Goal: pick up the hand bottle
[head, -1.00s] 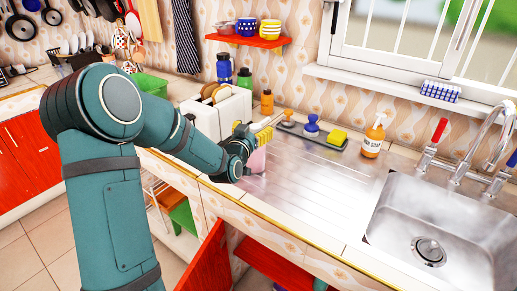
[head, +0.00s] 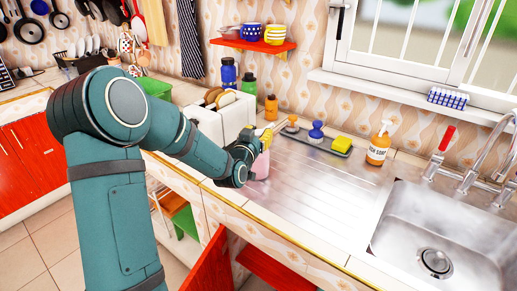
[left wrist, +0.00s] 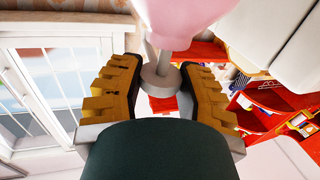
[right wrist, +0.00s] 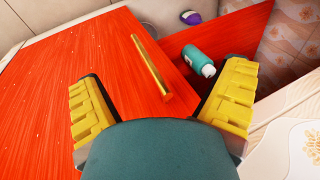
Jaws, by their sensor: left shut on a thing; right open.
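A pink bottle (head: 261,165) with a white pump neck is at my left gripper (head: 262,142), over the left end of the steel drainboard. In the left wrist view the pink body (left wrist: 190,18) and pale neck (left wrist: 160,75) sit between the yellow fingers of the left gripper (left wrist: 160,85), which is shut on the neck. I cannot tell whether its base touches the counter. An orange bottle labelled as hand soap (head: 378,150) stands upright by the wall, apart from the gripper. My right gripper (right wrist: 160,103) is open and empty in its wrist view.
A white toaster (head: 222,118) stands just left of the left gripper. A tray with brushes and a sponge (head: 341,145) lies behind the drainboard (head: 310,190); the sink (head: 435,240) is right. Below the right gripper are a red panel (right wrist: 70,60) and teal bottle (right wrist: 198,60).

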